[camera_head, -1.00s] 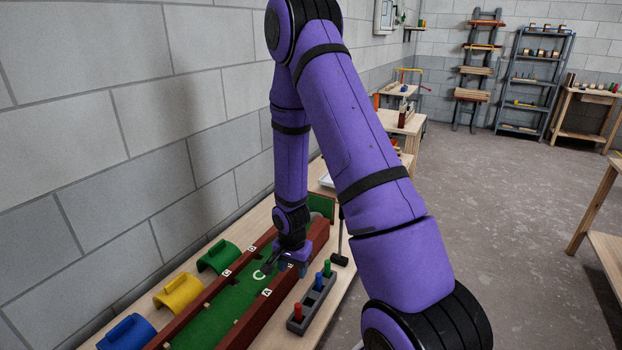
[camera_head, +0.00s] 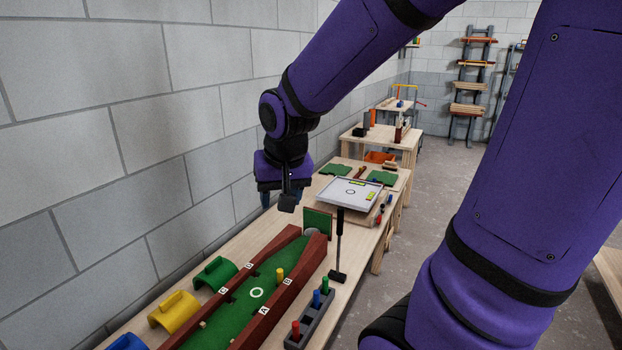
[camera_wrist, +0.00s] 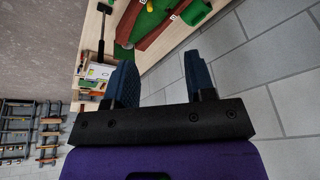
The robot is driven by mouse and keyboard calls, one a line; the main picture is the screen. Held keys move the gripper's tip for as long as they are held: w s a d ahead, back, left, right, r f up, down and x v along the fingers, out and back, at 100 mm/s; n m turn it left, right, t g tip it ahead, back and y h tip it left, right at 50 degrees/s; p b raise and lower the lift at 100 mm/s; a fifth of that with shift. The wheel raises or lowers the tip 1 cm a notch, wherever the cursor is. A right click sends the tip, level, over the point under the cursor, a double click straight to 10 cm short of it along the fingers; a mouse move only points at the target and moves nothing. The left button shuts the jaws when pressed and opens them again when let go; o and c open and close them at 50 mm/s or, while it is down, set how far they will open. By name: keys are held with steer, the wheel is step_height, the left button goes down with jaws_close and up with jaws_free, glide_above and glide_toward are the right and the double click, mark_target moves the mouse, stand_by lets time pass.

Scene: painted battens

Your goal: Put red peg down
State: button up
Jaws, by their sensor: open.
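The red peg (camera_head: 296,329) stands upright in the near end of the grey peg holder (camera_head: 318,322). A blue peg (camera_head: 317,299) and a green peg (camera_head: 325,284) stand in the same holder. A yellow peg (camera_head: 280,275) stands on the green lane (camera_head: 238,310) between dark red rails. My gripper (camera_head: 280,200) is raised beyond the far end of the lane, close to the wall, well away from the red peg. In the wrist view its two blue fingers (camera_wrist: 157,85) are apart with nothing between them.
Green, yellow (camera_head: 173,312) and blue arches stand along the lane's wall side. A black-headed mallet (camera_head: 338,270) lies right of the lane. A white tray (camera_head: 349,194) is behind it. The block wall is close on the left; open floor lies right.

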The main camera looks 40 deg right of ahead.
steer(key=s+a+r+n+t, duration=0.1)
steer(key=s+a+r+n, duration=0.1)
steer(key=s+r, duration=0.2)
steer(key=s+a+r+n, duration=0.2)
steer(key=s+r, duration=0.3)
steer(key=s, duration=0.4)
steer(key=shift+n+t+y, duration=0.4)
steer(key=shift+w+d+f, duration=0.1)
steer(key=shift+c, duration=0.2)
